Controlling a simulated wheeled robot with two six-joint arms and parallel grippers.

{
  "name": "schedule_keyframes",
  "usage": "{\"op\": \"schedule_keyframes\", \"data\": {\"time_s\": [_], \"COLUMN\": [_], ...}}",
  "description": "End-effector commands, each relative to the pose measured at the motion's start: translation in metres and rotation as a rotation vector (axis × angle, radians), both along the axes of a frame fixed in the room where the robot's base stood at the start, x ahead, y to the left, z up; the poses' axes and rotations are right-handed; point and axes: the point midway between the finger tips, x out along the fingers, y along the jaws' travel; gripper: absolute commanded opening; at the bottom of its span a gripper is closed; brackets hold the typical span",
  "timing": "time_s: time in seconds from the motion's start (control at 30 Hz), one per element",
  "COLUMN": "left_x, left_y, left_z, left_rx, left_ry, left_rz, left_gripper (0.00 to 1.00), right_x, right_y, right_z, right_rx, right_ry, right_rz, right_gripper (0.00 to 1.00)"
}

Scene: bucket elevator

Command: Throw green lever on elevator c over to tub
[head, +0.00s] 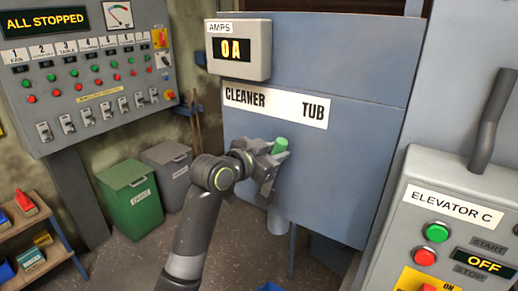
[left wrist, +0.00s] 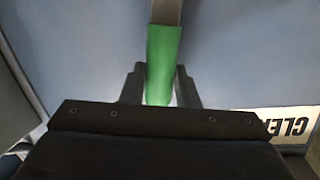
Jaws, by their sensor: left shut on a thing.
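The green lever (head: 281,145) sticks out from the blue-grey elevator panel (head: 345,180), below a white label (head: 277,104) reading CLEANER at its left and TUB at its right. Its tip lies roughly below the middle of the label. My left gripper (head: 268,160) is shut on the green lever. In the left wrist view the green grip (left wrist: 162,65) stands between the two dark fingers (left wrist: 160,88), with a grey shaft beyond it. The lever's pivot is hidden. My right gripper is not in view.
An amps display (head: 238,50) reading 0 A hangs above the label. The Elevator C control box (head: 450,225), showing OFF, stands at the right. A control board (head: 90,75) reading ALL STOPPED, a green bin (head: 132,200) and a grey bin (head: 170,172) are at the left.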

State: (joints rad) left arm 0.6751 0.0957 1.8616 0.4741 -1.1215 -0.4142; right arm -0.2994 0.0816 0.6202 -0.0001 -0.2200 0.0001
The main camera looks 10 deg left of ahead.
Motion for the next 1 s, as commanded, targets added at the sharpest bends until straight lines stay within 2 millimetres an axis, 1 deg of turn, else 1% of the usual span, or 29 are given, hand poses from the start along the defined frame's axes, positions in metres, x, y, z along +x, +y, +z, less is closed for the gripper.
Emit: {"op": "schedule_keyframes", "data": {"time_s": [0.03, 0.1, 0.37, 0.6, 1.0], "left_x": [-0.003, -0.006, -0.012, -0.014, -0.015], "left_y": [-0.009, -0.016, -0.034, -0.04, -0.041], "left_z": [-0.004, -0.007, -0.018, -0.023, -0.025], "left_rx": [0.03, 0.08, 0.219, 0.279, 0.295], "left_ry": [-0.013, -0.032, -0.08, -0.1, -0.102], "left_rz": [-0.004, -0.003, -0.002, 0.0, -0.003], "left_gripper": [0.0, 0.0, 0.0, 0.0, 0.0], "right_x": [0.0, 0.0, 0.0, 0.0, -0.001], "right_y": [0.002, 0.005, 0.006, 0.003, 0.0], "right_z": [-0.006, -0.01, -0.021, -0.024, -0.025], "right_rx": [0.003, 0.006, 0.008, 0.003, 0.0], "right_ry": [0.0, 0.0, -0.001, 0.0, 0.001], "right_rz": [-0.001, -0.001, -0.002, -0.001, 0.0], "right_gripper": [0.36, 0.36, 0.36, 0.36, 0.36]}}
